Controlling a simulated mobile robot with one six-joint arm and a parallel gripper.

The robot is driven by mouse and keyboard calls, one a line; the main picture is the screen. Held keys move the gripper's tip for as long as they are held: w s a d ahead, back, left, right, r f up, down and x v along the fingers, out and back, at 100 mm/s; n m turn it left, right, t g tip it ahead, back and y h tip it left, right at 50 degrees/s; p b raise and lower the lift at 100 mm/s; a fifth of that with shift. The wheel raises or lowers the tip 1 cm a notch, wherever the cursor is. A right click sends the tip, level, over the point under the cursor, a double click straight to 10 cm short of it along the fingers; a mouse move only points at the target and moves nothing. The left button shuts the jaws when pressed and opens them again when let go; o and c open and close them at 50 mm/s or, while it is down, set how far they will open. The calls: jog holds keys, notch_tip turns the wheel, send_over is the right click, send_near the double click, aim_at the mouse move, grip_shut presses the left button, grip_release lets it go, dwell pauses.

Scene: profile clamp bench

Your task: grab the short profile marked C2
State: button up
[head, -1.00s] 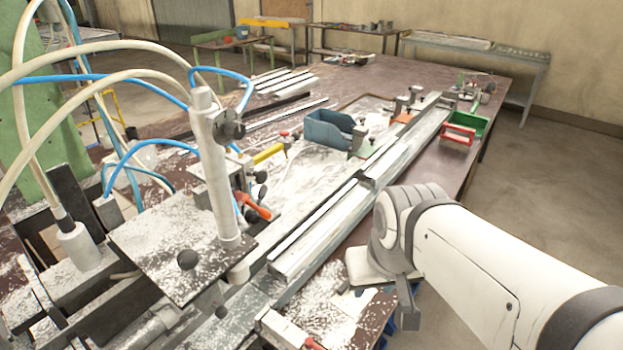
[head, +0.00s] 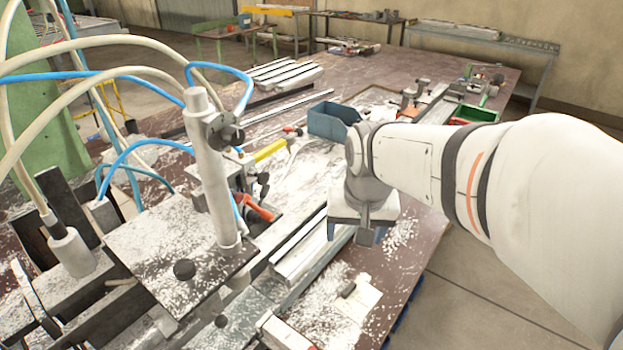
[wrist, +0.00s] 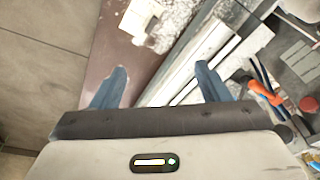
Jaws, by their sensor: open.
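No C2 mark is readable in either view. A pale metal profile (head: 300,252) lies along the long rail beside the clamp bench, and its far part is hidden behind my gripper. It also shows in the wrist view (wrist: 180,75), running diagonally up between and beyond my fingers. My gripper (head: 358,236) is above the rail's right side, fingers pointing down. In the wrist view my gripper (wrist: 160,80) is open, with two blue fingers apart and nothing held. The left finger is over brown tabletop, and the right one is by the profile. Several more pale profiles (head: 285,74) lie at the back.
A blue bin (head: 328,121) stands behind my gripper, and a green bin (head: 476,114) is farther right. A clamp post (head: 213,165) with hoses rises at left. An orange-red handle (head: 260,212) is near the rail. A pale plate (head: 358,298) lies in front among chips.

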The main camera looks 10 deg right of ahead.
jog(key=w+f+m, duration=0.2)
jog(key=w+f, duration=0.2)
jog(key=w, duration=0.3)
jog(key=w+f+m+g, duration=0.1)
jog(key=w+f, duration=0.3)
jog(key=w, duration=0.4)
jog(key=w+f+m+g+p, duration=0.1)
jog(key=w+f+m, duration=0.2)
jog(key=w, duration=0.4)
jog(key=shift+w+d+f+m, duration=0.1)
jog(key=shift+w+f+m, duration=0.2)
jog(key=shift+f, duration=0.2)
jog(key=shift+w+f, duration=0.15)
jog(key=shift+f, duration=0.1)
notch_tip(320, 180, down, 8)
jog(key=p, duration=0.2)
jog(key=shift+p, duration=0.3)
jog(key=c, duration=0.9)
jog(key=shift+r, duration=0.1)
jog(key=shift+c, duration=0.5)
jog(key=shift+r, duration=0.1)
